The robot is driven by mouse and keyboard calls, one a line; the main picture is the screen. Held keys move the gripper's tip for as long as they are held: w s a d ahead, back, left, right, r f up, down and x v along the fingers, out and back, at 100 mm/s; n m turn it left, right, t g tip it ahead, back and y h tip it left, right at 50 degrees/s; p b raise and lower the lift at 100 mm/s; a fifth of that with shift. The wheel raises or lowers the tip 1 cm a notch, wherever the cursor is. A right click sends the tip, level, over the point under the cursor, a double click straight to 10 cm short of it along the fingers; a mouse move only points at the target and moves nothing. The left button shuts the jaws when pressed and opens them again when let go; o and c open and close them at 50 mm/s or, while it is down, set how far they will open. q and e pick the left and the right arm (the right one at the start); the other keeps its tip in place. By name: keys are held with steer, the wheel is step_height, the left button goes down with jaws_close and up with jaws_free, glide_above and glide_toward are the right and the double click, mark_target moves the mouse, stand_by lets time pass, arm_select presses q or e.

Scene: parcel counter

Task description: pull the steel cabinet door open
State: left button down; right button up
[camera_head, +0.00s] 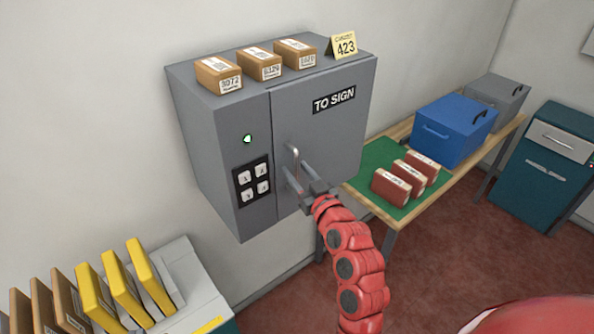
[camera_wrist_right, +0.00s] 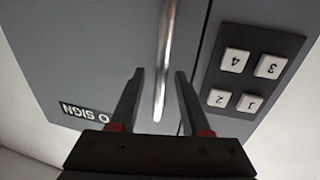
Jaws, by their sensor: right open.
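The steel cabinet (camera_head: 218,140) hangs on the wall, with its grey door (camera_head: 325,135) marked "TO SIGN" on the right side. The door looks shut. A vertical metal bar handle (camera_head: 295,160) is near the door's left edge; it also shows in the right wrist view (camera_wrist_right: 165,60). My right gripper (camera_head: 291,176) is at the lower part of the handle. In the right wrist view its two fingers (camera_wrist_right: 158,78) are apart, with the handle's end between them and a gap on each side. A keypad (camera_head: 253,182) and a green light (camera_head: 247,139) are left of the door. My left gripper is out of view.
A table with a green mat (camera_head: 372,165), red parcels (camera_head: 391,186) and a blue box (camera_head: 454,130) is at right. A rack with yellow folders (camera_head: 122,290) is lower left.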

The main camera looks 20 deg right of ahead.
steer(key=shift+w, duration=0.25)
jaws_close()
stand_by(1.4)
